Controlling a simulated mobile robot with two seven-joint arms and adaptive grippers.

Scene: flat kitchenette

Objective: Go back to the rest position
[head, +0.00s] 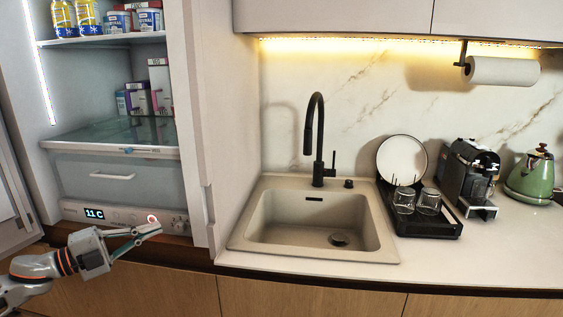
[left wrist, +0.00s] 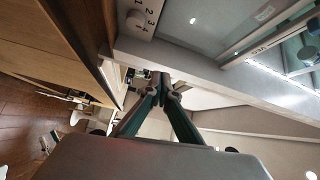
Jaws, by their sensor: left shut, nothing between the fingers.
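My left gripper (head: 149,230) is in the lower left of the head view, in front of the lower part of the open fridge (head: 112,218). Its fingers are shut with nothing between them and point right. The left wrist view shows the two dark green fingers (left wrist: 161,82) meeting at their tips. In the head view it appears close to the fridge's control panel, which has a lit display (head: 94,213); whether it touches cannot be told. My right gripper is in neither view.
The fridge holds cans and tubs on the top shelf (head: 105,40) and boxes below. To the right are a sink (head: 315,222) with a black faucet (head: 318,140), a dish rack (head: 432,226), a coffee machine (head: 466,175) and a green kettle (head: 531,176). The counter's front right is clear.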

